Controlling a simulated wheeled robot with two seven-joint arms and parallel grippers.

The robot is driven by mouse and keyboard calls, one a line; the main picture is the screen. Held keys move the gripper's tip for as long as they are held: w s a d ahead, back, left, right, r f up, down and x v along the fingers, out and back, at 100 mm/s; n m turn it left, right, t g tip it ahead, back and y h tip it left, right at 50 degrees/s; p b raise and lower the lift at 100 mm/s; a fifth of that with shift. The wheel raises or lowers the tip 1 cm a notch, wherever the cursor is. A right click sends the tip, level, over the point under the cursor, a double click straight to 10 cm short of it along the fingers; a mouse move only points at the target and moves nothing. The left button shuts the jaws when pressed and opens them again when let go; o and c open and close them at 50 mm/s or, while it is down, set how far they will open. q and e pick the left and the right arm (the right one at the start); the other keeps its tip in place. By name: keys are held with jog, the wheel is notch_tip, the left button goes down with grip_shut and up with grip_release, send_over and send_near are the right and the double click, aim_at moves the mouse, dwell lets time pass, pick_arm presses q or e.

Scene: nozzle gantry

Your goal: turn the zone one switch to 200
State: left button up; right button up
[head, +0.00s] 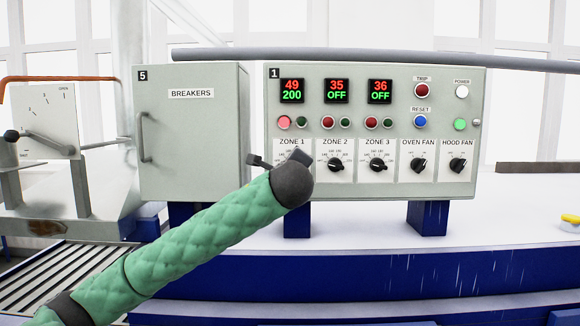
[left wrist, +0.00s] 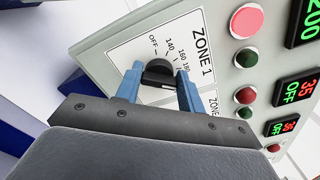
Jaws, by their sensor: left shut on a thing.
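The zone one switch is a black knob (left wrist: 160,75) on a white plate marked ZONE 1 (head: 292,142), at the left of the control panel (head: 440,100). My left gripper (left wrist: 158,78) is shut on this knob, one blue finger on each side. In the head view my left gripper (head: 278,160) and wrist hide the knob. The knob's exact pointing direction is not clear. The zone one display (head: 291,91) reads 49 in red above 200 in green. The red lamp (head: 284,122) below it is lit. My right gripper is not in view.
Zone 2 (head: 335,164) and Zone 3 (head: 378,164) knobs sit to the right, with displays reading OFF. Two fan knobs follow. A breaker box (head: 190,125) with a handle stands left of the panel. A grey bar (head: 400,57) runs above. The white ledge (head: 500,225) at right is mostly clear.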

pick_arm(q)
jog(key=shift+d+f+m, duration=0.15)
jog(key=shift+f+m, duration=0.1)
jog(key=shift+m, duration=0.55)
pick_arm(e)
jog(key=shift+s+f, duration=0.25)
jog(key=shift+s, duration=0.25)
pick_arm(q)
jog(key=o, duration=1)
jog(key=shift+s+r+b, duration=0.15)
jog(key=shift+s+b, duration=1.65)
jog(key=shift+s, duration=2.15)
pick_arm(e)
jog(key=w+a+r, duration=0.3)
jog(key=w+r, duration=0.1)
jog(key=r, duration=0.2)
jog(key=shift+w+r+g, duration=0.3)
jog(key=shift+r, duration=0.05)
